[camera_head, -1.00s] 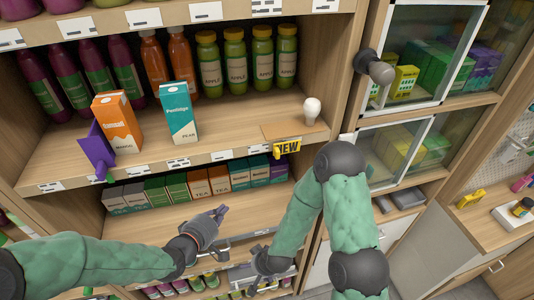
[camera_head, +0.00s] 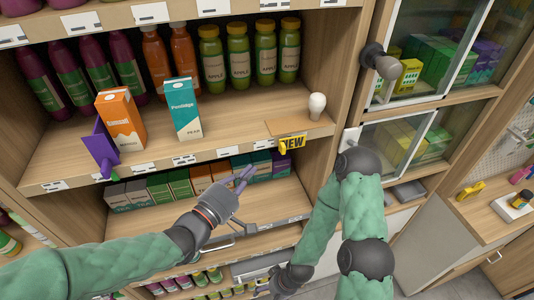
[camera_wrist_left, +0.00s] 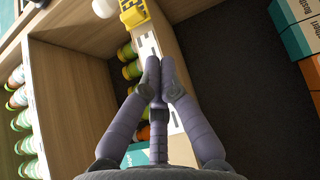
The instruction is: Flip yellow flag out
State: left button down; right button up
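The yellow flag (camera_head: 292,143) reads "NEW" and sits on the front edge of the middle shelf, under a small wooden board. It also shows at the top of the left wrist view (camera_wrist_left: 133,12). My left gripper (camera_head: 246,173) is below and to the left of the flag, in front of the shelf edge, apart from it. In the left wrist view its fingertips (camera_wrist_left: 160,66) meet with nothing between them. My right gripper (camera_head: 272,284) is low at the bottom of the head view, too small and partly hidden to tell its fingers.
A purple flag (camera_head: 101,150) sticks out at the shelf's left. An orange carton (camera_head: 121,120) and a teal carton (camera_head: 182,108) stand on the shelf, with bottles behind. A white knob-like object (camera_head: 317,106) stands above the yellow flag. Tea boxes (camera_head: 180,184) line the shelf below.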

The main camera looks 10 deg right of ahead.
aim_at(294, 146)
pick_arm(q)
jog(key=p+x, duration=0.2)
jog(key=x, duration=0.8)
jog(key=shift+p, duration=0.3)
jog(key=shift+s, duration=0.1)
